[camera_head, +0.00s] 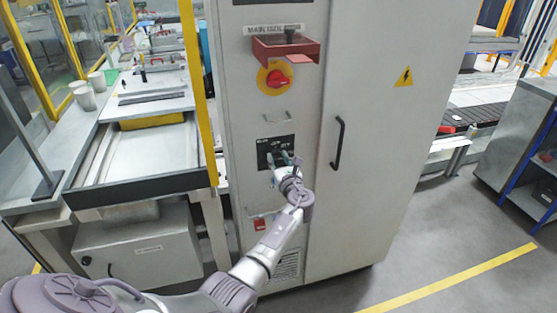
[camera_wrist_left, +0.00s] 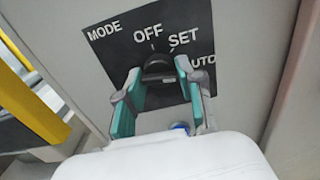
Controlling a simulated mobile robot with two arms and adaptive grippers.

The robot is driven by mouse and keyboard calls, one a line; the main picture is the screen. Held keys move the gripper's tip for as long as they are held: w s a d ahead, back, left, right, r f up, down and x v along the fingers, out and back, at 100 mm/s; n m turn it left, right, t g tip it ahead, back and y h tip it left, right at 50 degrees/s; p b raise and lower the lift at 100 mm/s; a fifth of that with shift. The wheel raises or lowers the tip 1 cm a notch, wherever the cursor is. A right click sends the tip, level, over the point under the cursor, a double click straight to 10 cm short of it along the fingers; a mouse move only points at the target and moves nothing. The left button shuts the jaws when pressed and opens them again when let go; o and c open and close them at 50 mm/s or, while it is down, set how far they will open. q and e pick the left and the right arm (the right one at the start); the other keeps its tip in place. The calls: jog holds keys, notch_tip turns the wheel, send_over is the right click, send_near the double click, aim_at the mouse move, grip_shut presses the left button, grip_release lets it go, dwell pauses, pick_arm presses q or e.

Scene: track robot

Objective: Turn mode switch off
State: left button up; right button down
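The mode switch is a dark round knob (camera_wrist_left: 157,62) on a black plate (camera_wrist_left: 112,52) marked MODE, OFF, SET and AUTO. In the head view the plate (camera_head: 263,150) sits on the front of the grey cabinet, below a small handle. My left gripper (camera_head: 283,158) is in front of the plate and covers its lower part. In the left wrist view the teal fingers of my left gripper (camera_wrist_left: 159,72) stand apart, one on each side of the knob. I cannot tell whether they touch it, or clearly which mark the knob points to. My right gripper is not in view.
Above the plate are a red rotary isolator on yellow (camera_head: 276,79) and a red box (camera_head: 285,48). A black door handle (camera_head: 338,143) is to the right. A yellow post (camera_head: 196,90) and a workbench (camera_head: 150,160) stand close on the left.

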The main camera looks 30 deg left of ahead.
pick_arm(q)
jog(key=shift+c, duration=1.2)
